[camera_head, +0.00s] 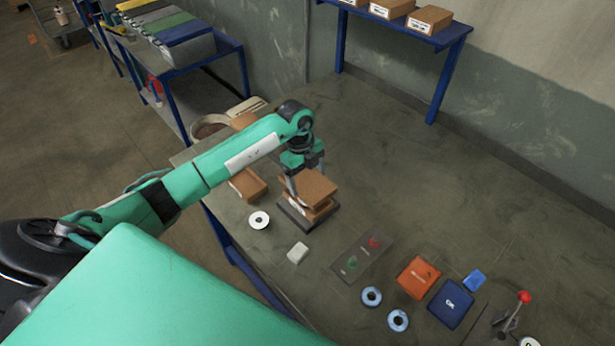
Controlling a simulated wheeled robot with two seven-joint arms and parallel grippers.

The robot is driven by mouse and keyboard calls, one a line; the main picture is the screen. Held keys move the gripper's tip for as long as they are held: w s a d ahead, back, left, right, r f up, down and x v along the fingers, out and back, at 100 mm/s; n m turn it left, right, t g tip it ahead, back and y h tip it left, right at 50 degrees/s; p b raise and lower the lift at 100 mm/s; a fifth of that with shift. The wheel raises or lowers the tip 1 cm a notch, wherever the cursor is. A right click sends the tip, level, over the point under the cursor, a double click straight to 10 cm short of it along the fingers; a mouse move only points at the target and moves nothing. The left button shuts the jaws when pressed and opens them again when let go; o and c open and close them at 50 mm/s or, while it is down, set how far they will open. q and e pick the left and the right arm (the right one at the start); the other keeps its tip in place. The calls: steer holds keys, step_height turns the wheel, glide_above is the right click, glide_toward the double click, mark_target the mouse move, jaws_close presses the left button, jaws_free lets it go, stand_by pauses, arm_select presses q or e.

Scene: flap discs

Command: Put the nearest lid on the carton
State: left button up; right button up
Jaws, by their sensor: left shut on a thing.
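A small brown cardboard carton (310,212) stands on a dark square plate (293,222) on the workbench. A brown lid (318,187) lies over the carton, a little skewed to it. My left gripper (306,181) points down at the lid and is shut on it. One finger shows at the lid's left side; the other is partly hidden. I cannot tell whether the lid is fully seated, though a gap seems to show between lid and carton. My right gripper is not in view.
Another brown cardboard piece (249,187) lies left of the plate, partly behind my arm. The bench right of the carton is clear.

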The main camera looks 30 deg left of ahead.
arm_select(q)
steer(key=shift+b+x, duration=0.55)
steer(key=shift+x, duration=0.35)
steer(key=shift+b+x, duration=0.65)
steer(key=shift+x, duration=0.2)
steer(key=f+b, duration=0.2)
steer(key=shift+a+f, duration=0.3)
steer(key=shift+p+v, duration=0.7)
steer(key=shift+v, duration=0.1)
steer(key=shift+d+r+p, duration=0.15)
steer(key=shift+r+p, duration=0.35)
steer(key=shift+r, duration=0.2)
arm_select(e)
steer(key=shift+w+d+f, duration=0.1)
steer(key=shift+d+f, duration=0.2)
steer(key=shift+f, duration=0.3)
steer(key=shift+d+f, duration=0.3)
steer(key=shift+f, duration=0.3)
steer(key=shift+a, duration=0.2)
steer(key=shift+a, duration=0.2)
